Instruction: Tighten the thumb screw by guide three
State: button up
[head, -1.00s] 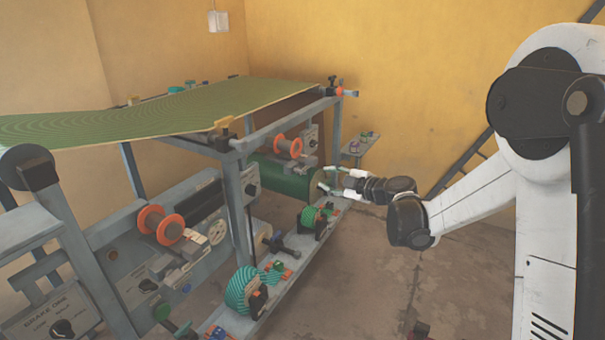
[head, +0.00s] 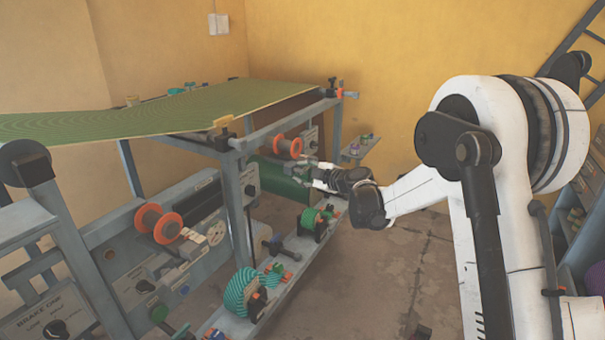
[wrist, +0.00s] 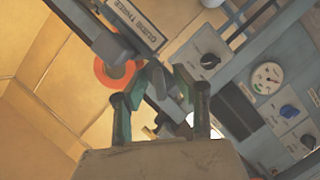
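The GUIDE THREE label (wrist: 137,20) shows at the top of the wrist view, on a grey rail beside an orange-flanged spool (wrist: 112,72). In the head view, an orange spool (head: 288,147) sits on the far part of the press frame. My gripper (head: 292,170) is just below this spool, in front of the green roller (head: 262,178). In the wrist view, my gripper's fingertips (wrist: 169,80) are partly apart, with a narrow gap and nothing clearly held. I cannot pick out the thumb screw for certain; the fingers may hide it.
A panel with a black knob (wrist: 210,60) and a gauge (wrist: 267,78) lie right of the fingers in the wrist view. The low shelf (head: 290,268) carries teal coils. The green-topped press bed (head: 150,115) overhangs above.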

grip_shut()
